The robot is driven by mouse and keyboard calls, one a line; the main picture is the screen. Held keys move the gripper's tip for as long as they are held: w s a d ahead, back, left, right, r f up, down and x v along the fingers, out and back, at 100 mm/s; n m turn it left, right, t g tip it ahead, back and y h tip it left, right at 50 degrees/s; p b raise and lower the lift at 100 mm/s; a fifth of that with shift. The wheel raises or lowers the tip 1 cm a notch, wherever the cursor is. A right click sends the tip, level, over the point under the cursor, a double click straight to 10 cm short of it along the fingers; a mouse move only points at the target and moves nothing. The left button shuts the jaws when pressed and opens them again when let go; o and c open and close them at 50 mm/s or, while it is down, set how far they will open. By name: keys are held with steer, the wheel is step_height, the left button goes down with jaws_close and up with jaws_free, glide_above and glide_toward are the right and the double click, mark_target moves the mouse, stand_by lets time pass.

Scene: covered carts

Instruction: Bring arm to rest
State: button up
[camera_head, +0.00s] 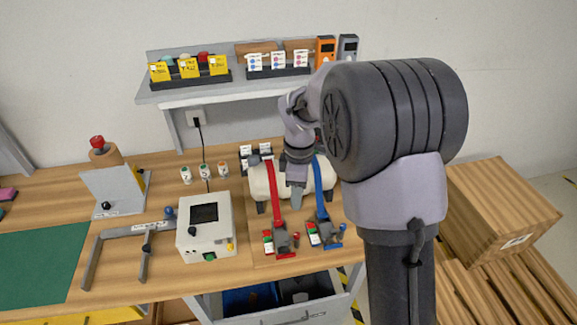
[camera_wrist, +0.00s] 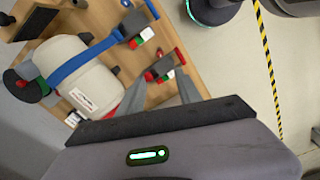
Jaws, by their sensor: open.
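My arm rises at the right of the head view and bends over toward the workbench. My gripper (camera_head: 296,196) points down in front of a white tank (camera_head: 259,182) with a red and a blue strap. In the wrist view my gripper (camera_wrist: 150,88) has its two fingers spread apart with nothing between them. The white tank also shows in the wrist view (camera_wrist: 75,70), beyond the fingers. The gripper's exact distance from the tank and straps cannot be told.
A white box with a dark screen (camera_head: 208,228) stands left of the tank. A shelf (camera_head: 180,92) with cards and small devices runs behind. An open drawer (camera_head: 300,312) juts below the bench front. A large brown box (camera_head: 505,205) stands at right.

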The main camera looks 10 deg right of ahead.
steer(key=s+a+f+m+t+y+b, duration=0.1)
steer(key=s+a+m+t+b, duration=0.1)
steer(key=s+m+b, duration=0.6)
steer(key=s+a+m+t+y+b, duration=0.1)
steer(key=s+m+t+b, duration=0.2)
steer(key=s+m+b, duration=0.6)
steer(key=s+m, duration=0.1)
steer(key=s, duration=0.7)
steer(key=shift+s+a+f+t, duration=0.15)
steer(key=shift+a+f+t, duration=0.2)
steer(key=shift+f+t, duration=0.05)
